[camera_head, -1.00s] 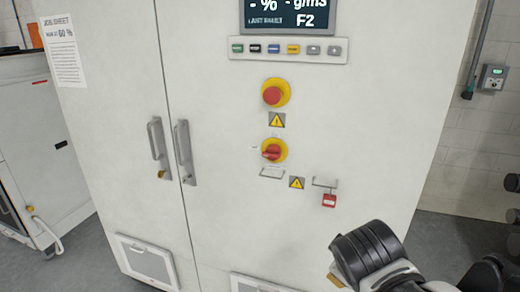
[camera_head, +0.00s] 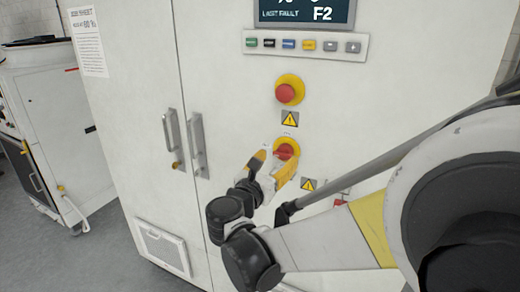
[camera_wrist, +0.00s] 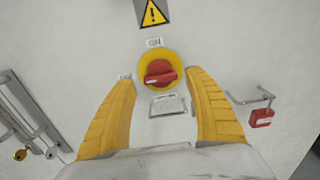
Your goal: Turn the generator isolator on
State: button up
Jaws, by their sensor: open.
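The generator isolator (camera_head: 287,149) is a red rotary handle on a yellow round plate, on the white cabinet front below a warning sign. In the wrist view the isolator (camera_wrist: 160,74) lies ahead, between and just beyond my fingertips. Its red handle lies close to horizontal, and a label reading ON is above the plate. My gripper (camera_wrist: 163,85) is open, with one yellow finger on each side of the isolator and no visible contact. In the head view my gripper (camera_head: 270,164) is at the isolator's lower left and partly covers it.
A red emergency stop button (camera_head: 288,90) is above the isolator. A metal hasp (camera_wrist: 168,105) is just below it. A red padlock (camera_wrist: 261,118) hangs to the right. Door handles (camera_head: 198,145) are at left. A display (camera_head: 305,12) and button row (camera_head: 305,44) are above.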

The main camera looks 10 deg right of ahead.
aim_at(281, 155)
jog(key=b+x, duration=0.1)
jog(key=x, duration=0.4)
jog(key=shift+w+d, duration=0.15)
jog(key=shift+w, duration=0.05)
jog(key=c, duration=1.1)
